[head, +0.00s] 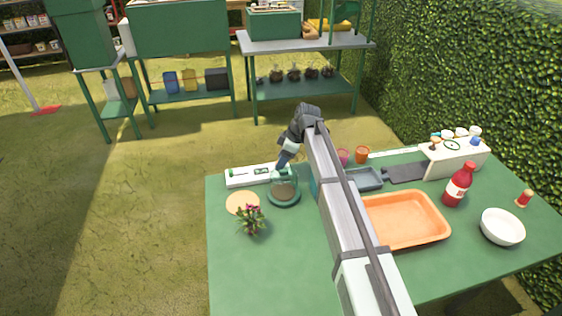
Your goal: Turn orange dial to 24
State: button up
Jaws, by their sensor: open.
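No orange dial can be made out for certain. A long white panel (237,178) with small dark and green markings lies at the far left edge of the green table, partly hidden by my gripper. A white box (470,160) with a round marking on its front and several coloured tops, one orange-brown, stands at the back right. My gripper (283,164) points down over the right part of the white panel, just behind a round green dish. It is open, and I see nothing held in it. Whether it touches anything cannot be told.
The green dish (284,194), a potted flower (250,219) and a tan disc (242,201) sit near the panel. An orange tray (408,219), red bottle (457,186), white bowl (502,227) and orange cup (362,155) stand right of my arm. The front left table is clear.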

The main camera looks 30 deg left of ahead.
jog(key=shift+s+a+f, duration=0.1)
jog(key=shift+a+f, duration=0.15)
jog(key=shift+f, duration=0.4)
jog(key=c, duration=1)
